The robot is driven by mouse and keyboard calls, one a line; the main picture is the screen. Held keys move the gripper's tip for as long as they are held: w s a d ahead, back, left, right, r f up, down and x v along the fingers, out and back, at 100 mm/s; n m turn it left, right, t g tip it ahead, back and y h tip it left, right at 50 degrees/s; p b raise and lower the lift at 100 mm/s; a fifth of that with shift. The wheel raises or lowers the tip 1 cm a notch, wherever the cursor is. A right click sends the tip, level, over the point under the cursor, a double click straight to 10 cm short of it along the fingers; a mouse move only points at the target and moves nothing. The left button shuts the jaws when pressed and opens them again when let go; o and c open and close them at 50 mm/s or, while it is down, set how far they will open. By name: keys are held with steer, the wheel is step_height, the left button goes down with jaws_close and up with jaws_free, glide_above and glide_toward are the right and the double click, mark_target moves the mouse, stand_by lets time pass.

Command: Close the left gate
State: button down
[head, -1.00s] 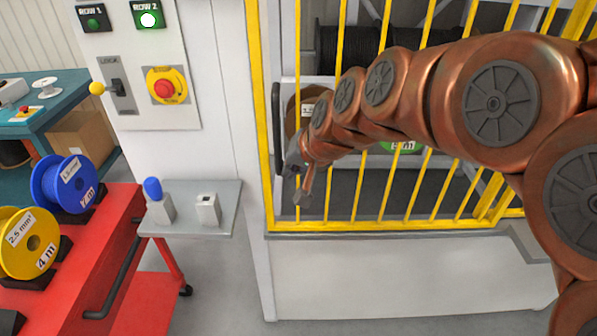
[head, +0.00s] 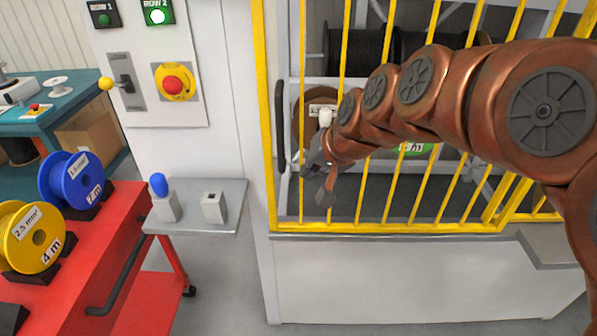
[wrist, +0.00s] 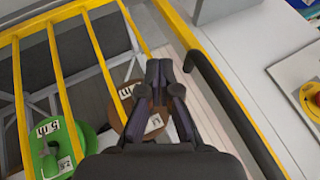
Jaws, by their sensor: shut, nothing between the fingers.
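The left gate (head: 348,225) is a yellow barred frame in the head view, standing across the left part of the rack front; I cannot tell whether it is fully shut. A black upright handle (head: 279,125) shows near its left edge; a black bar (wrist: 235,110) beside a yellow frame post shows in the wrist view. My gripper (head: 317,182) is in front of the gate's lower left part, right of and below the handle. In the wrist view my fingers (wrist: 159,72) are together and empty, near the yellow bars, with the black bar to their right.
A brown reel (wrist: 140,118) and a green reel (wrist: 62,145) sit behind the bars. The control panel (head: 150,80) with a red stop button is left of the gate. A grey shelf (head: 230,210) and a red cart (head: 90,250) with reels stand at the left.

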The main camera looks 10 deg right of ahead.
steer(key=b+v, duration=0.1)
steer(key=v, duration=0.9)
steer(key=s+d+f+n+g+h+p, duration=0.1)
steer(key=s+f, duration=0.3)
steer(key=s, duration=0.4)
steer(key=s+d+f+n+g+h+p, duration=0.1)
steer(key=s+f+g+p, duration=0.2)
steer(key=s, duration=0.5)
steer(key=s+d+f+n+g+h+p, duration=0.1)
steer(key=s+f+g+p, duration=0.1)
steer(key=s+f+g, duration=0.2)
steer(key=s+f, duration=0.2)
steer(key=s, duration=0.2)
